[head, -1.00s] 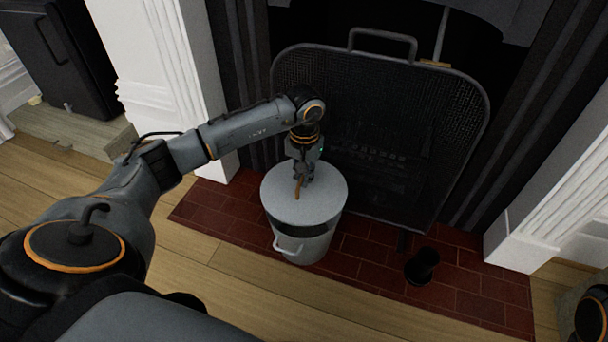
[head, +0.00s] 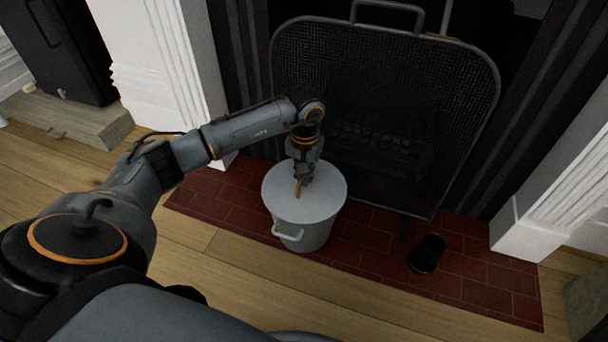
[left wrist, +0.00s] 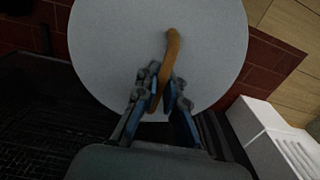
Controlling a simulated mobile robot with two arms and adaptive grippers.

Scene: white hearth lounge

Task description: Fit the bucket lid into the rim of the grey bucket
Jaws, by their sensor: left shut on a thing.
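The bucket lid (head: 318,203) is a round, pale grey disc with a brown curved handle (left wrist: 172,52). It lies level over the top of the grey bucket (head: 312,236), and no dark gap shows between them at the front. Whether the lid is seated inside the rim or only rests on it, I cannot tell. The bucket stands upright on the brick hearth, its side handle facing front left. My left gripper (head: 302,181) is shut on the lid's handle from above; the left wrist view shows its fingers (left wrist: 160,100) around the handle. My right gripper is out of view.
A black mesh fire screen (head: 400,130) stands close behind the bucket. A small black cup-like object (head: 427,254) sits on the red brick hearth (head: 470,283) to the right. White pillars (head: 165,75) flank the fireplace. The wooden floor (head: 230,280) in front is clear.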

